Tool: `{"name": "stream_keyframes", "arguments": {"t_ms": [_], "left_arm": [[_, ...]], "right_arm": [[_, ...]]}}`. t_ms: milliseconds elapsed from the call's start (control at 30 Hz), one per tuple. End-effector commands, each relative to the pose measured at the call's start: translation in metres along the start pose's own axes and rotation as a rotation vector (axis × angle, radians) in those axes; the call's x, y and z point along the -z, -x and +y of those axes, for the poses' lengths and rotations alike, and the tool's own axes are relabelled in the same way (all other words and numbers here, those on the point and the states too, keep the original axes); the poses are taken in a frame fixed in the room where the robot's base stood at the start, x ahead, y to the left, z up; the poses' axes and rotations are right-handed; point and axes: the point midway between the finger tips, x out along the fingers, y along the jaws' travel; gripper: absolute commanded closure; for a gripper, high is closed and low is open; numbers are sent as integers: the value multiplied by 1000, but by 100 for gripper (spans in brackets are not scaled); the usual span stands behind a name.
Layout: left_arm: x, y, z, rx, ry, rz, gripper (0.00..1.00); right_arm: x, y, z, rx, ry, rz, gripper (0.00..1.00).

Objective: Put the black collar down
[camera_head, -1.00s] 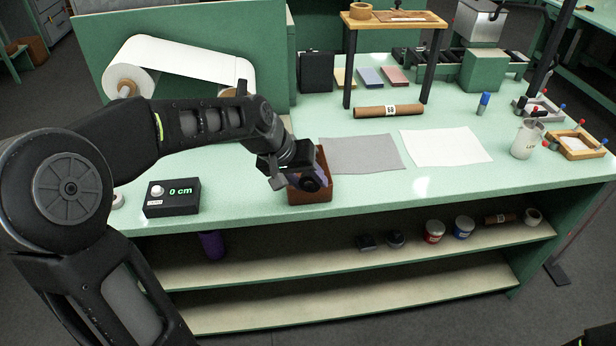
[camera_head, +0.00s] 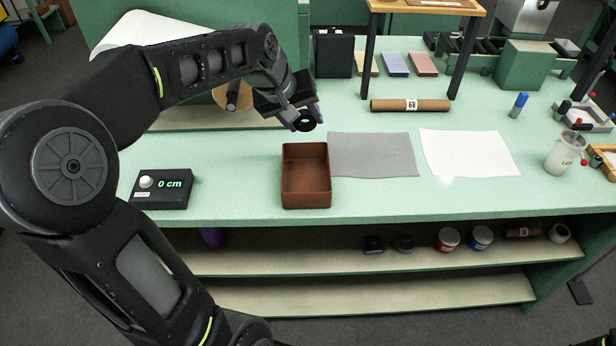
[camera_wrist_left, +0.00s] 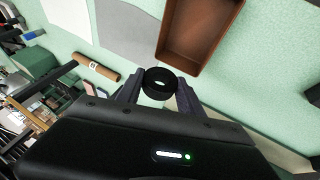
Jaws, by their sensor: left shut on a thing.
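The black collar (camera_head: 304,121) is a short dark ring held between the fingertips of my left gripper (camera_head: 311,117). In the left wrist view the collar (camera_wrist_left: 159,84) sits between both purplish fingers of the left gripper (camera_wrist_left: 158,88), its round face and small bright centre hole showing. The gripper is shut on it and holds it above the bench, behind the brown open box (camera_head: 306,203). The box looks empty; it also shows in the left wrist view (camera_wrist_left: 203,62). My right gripper is not in view.
A grey sheet (camera_head: 374,155) and a white sheet (camera_head: 468,152) lie right of the box. A black readout showing 0 cm (camera_head: 163,190) stands to the left. A brown roll (camera_head: 390,105) lies behind the sheets. The green bench top (camera_head: 245,160) is clear left of the box.

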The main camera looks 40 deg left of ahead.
Motion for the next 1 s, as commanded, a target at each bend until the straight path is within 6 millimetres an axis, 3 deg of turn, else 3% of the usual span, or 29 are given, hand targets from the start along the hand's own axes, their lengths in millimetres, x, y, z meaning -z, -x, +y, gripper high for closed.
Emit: {"name": "stream_keyframes", "arguments": {"t_ms": [400,767,1000], "left_arm": [[-21,-50,-20,0,-1,-3,97],[-23,-55,-22,-1,-1,-1,97],[-34,-79,-32,1,0,-5,97]], "right_arm": [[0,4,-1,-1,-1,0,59],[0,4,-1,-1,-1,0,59],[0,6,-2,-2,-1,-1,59]]}}
